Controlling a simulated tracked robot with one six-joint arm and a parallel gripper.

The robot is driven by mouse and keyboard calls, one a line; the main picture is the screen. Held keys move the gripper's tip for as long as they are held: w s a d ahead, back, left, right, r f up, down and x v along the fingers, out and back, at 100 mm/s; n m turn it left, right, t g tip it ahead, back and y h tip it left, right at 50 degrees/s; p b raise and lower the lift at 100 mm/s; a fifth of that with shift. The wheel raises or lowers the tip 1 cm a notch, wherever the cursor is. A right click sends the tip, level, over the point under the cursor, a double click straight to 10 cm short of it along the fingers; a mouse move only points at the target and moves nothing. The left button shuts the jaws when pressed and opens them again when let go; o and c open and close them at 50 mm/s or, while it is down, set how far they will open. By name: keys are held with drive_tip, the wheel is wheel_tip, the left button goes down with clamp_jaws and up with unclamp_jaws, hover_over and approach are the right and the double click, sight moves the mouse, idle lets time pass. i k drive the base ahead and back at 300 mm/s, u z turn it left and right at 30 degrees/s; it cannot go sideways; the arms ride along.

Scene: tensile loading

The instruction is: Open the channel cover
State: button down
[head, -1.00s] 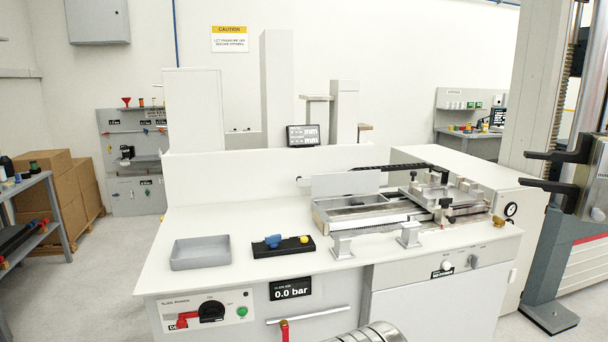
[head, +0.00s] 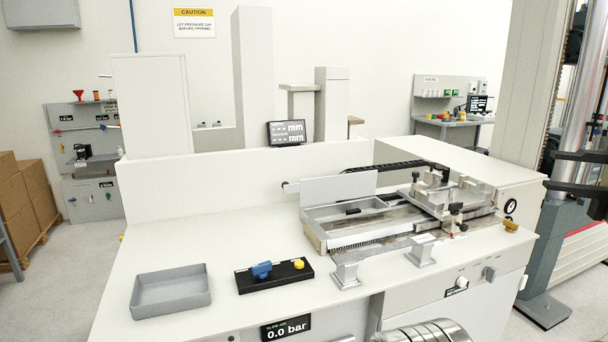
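The machine bed (head: 400,222) stands on the right half of the white bench, with an open-topped channel (head: 345,212) at its left end. A pale flat panel (head: 338,190) stands upright along the channel's back edge. It looks like the channel cover, but I cannot be sure. The dark display (head: 287,328) on the bench front reads 0.0 bar.
A grey tray (head: 171,292) and a black block with blue and yellow parts (head: 275,275) lie on the bench's left front. Two metal blocks (head: 347,275) (head: 422,250) stand before the bed. A small screen (head: 287,133) is behind. The bench's left back is clear.

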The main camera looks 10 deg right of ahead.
sight(319, 190)
drive_tip(key=i, duration=0.9)
drive_tip(key=u, duration=0.3)
